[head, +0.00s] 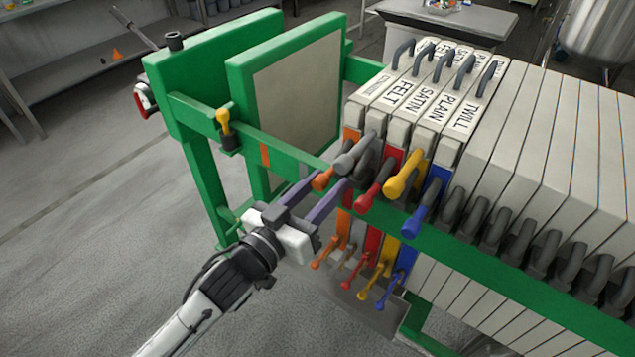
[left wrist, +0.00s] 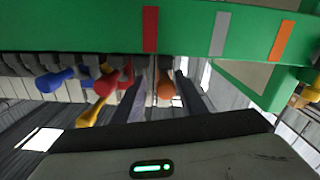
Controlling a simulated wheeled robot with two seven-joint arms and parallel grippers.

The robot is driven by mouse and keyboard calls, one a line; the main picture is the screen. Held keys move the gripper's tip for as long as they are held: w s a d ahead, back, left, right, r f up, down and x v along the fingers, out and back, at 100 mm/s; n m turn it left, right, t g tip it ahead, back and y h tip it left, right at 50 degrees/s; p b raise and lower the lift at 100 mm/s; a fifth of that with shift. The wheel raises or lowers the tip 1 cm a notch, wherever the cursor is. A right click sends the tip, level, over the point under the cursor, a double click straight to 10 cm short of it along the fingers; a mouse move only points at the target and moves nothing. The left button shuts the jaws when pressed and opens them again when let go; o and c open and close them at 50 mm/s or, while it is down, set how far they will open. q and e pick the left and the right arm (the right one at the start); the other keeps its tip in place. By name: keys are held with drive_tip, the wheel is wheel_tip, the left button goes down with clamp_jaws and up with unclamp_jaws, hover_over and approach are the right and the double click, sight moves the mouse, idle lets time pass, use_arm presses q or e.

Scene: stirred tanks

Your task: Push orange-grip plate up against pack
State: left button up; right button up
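The orange-grip plate (head: 372,92) is the leftmost of the labelled plates in the head view. Its orange grip (head: 321,181) sticks out at the front rail and shows in the left wrist view (left wrist: 164,88). The plate stands beside the pack (head: 560,150), whose nearest plates have grey, red, yellow and blue grips. I see no clear gap between them from here. My left gripper (head: 330,182) is open at the rail, one finger on each side of the orange grip, and the fingers look slightly apart from it. My right gripper is not in view.
The green frame's front rail (head: 480,265) runs across below the plates. A pale plate (head: 298,95) in a green frame stands to the left, with open space between it and the orange-grip plate.

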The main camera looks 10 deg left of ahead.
use_arm(q)
drive_tip(key=shift+a, duration=0.2)
drive_tip(key=v, duration=1)
drive_tip(key=shift+b, duration=0.45)
drive_tip(key=shift+s, duration=0.1)
drive_tip(key=s+a+f+g+y, duration=0.2)
drive_tip(key=s+f+g, duration=0.2)
drive_tip(key=f, duration=1)
drive_tip(key=s+a+f+g+y, duration=0.2)
drive_tip(key=s+f+g+y, duration=0.1)
drive_tip(key=s+f, duration=0.7)
wheel_tip(320, 180, down, 4)
drive_tip(key=shift+r+n+g, duration=0.1)
drive_tip(key=shift+n+g, duration=0.3)
drive_tip(key=shift+s+a+f, duration=0.15)
drive_tip(key=shift+s+f, duration=0.05)
drive_tip(key=shift+s, duration=0.05)
drive_tip(key=shift+c, duration=0.9)
drive_tip(key=shift+w, duration=0.1)
drive_tip(key=shift+c, duration=0.2)
